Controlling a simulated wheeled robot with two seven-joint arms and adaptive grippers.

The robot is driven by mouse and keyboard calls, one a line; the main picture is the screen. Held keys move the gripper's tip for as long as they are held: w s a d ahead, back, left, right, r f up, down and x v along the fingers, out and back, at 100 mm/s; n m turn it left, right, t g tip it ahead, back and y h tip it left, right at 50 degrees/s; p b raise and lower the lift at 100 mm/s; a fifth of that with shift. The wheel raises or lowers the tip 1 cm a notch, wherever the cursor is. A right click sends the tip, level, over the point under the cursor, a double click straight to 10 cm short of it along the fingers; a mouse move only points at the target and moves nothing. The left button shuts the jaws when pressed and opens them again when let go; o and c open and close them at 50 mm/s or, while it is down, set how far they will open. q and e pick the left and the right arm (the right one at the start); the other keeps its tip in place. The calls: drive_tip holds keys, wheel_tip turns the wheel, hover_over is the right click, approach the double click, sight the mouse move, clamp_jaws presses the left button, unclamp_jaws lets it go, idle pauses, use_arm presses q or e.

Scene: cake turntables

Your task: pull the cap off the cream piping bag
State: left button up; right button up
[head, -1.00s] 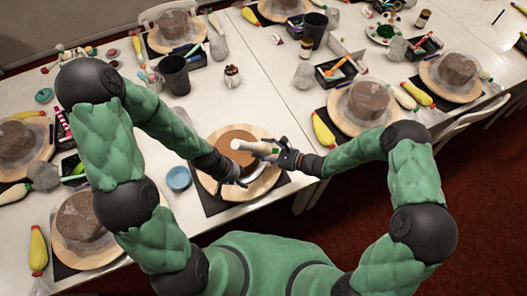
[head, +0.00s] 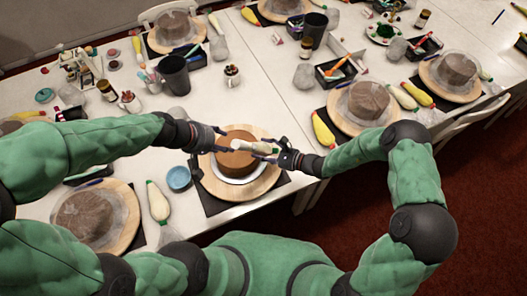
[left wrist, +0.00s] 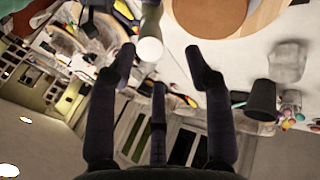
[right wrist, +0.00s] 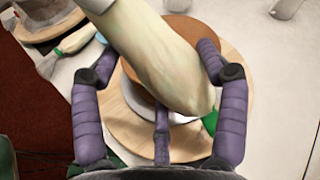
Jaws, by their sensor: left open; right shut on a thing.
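The cream piping bag (head: 257,148) is held roughly level above the brown cake (head: 232,161), its white capped end (head: 237,144) pointing left. My right gripper (head: 270,151) is shut on the bag. In the right wrist view the pale bag (right wrist: 160,60) lies between the fingers, with a bit of green (right wrist: 210,122) at its near end. My left gripper (head: 222,140) is open just left of the capped end. In the left wrist view a round white end (left wrist: 150,50) shows between the open fingertips; I cannot tell whether they touch it.
The cake stands on a white plate on a round wooden turntable (head: 262,186). A blue bowl (head: 179,178) is left of it, and another bag (head: 158,202) lies farther left. A dark cup (head: 174,75) stands behind. Other cake turntables (head: 352,122) are around.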

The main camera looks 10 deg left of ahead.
sight(235, 144)
use_arm(q)
drive_tip(key=shift+w+d+r+x, duration=0.1)
drive_tip(key=shift+d+x, duration=0.05)
drive_tip(key=shift+x, duration=1.05)
drive_tip(key=shift+w+d+r+x, duration=0.1)
drive_tip(key=shift+d+r+x, duration=0.1)
drive_tip(key=shift+x, duration=0.95)
drive_tip(key=shift+w+d+r+x, duration=0.1)
drive_tip(key=shift+d+x, duration=0.05)
drive_tip(key=shift+x, duration=1.05)
clamp_jaws()
drive_tip(key=shift+v, duration=2.9)
drive_tip(key=shift+f, duration=0.15)
